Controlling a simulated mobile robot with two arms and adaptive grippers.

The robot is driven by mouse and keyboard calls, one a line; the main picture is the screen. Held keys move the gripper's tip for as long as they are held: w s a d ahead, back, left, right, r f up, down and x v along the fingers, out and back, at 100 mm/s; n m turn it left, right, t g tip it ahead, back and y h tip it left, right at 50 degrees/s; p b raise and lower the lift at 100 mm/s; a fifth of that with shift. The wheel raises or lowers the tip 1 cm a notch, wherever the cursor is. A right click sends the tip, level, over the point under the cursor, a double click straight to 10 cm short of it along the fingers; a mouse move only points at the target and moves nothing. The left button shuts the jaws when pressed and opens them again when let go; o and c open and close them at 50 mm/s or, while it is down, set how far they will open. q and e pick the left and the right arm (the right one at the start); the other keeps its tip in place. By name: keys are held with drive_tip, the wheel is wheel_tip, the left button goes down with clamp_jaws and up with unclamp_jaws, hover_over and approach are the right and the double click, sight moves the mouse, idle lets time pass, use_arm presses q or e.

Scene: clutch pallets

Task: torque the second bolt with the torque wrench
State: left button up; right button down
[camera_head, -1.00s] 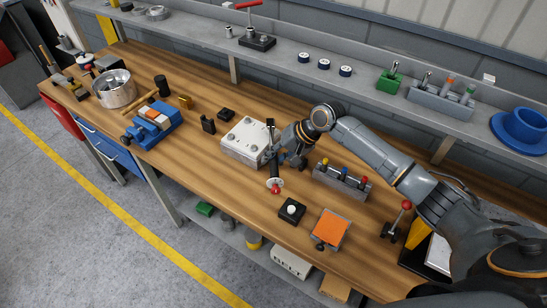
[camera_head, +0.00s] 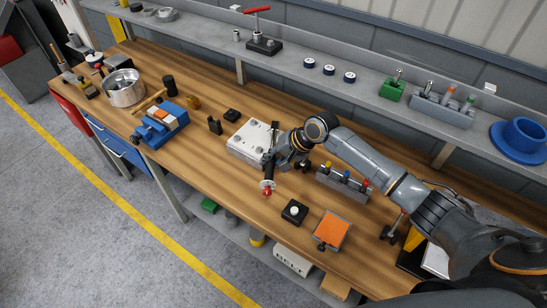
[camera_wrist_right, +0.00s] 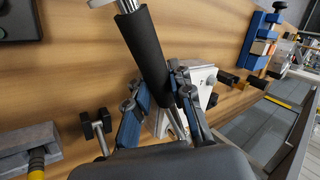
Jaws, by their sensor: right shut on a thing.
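My right gripper (camera_head: 276,158) is shut on the torque wrench (camera_head: 268,172), which has a dark shaft and a red end. The wrench stands roughly lengthwise beside the right edge of the pale block (camera_head: 244,146), which carries several round bolt heads (camera_head: 236,138). In the right wrist view, the wrench's black grip (camera_wrist_right: 145,45) lies between the two blue fingers of the gripper (camera_wrist_right: 157,90). The block (camera_wrist_right: 198,80) shows behind the fingers, partly hidden. Whether the wrench touches a bolt cannot be told. My left gripper is not in view.
A rack with coloured-top tools (camera_head: 343,184) stands right of the gripper. A black box with a white button (camera_head: 295,211) and an orange pad (camera_head: 331,230) lie near the front edge. A blue vice (camera_head: 160,125) stands left. A shelf (camera_head: 300,85) runs behind.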

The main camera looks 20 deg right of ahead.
drive_tip(key=shift+w+r, duration=0.15)
drive_tip(key=shift+w+a+r+m+t+p, duration=0.15)
drive_tip(key=shift+a+m+p, duration=0.15)
drive_tip(key=shift+p, duration=0.2)
drive_tip(key=shift+w+a+m+t+p, duration=0.15)
drive_tip(key=shift+a+m+p, duration=0.1)
drive_tip(key=shift+p, duration=0.25)
drive_tip(key=shift+w+a+m+h+p, duration=0.15)
drive_tip(key=shift+a+m+h+p, duration=0.2)
drive_tip(key=shift+a+p, duration=0.15)
drive_tip(key=shift+w+a+m+t+h, duration=0.35)
drive_tip(key=shift+w+a+m+t, duration=0.15)
drive_tip(key=shift+w+a+m, duration=0.25)
drive_tip(key=shift+s+a, duration=0.1)
drive_tip(key=shift+a, duration=0.05)
drive_tip(key=shift+w+a+m, duration=0.45)
drive_tip(key=shift+a+m, duration=0.05)
drive_tip(key=shift+m, duration=0.15)
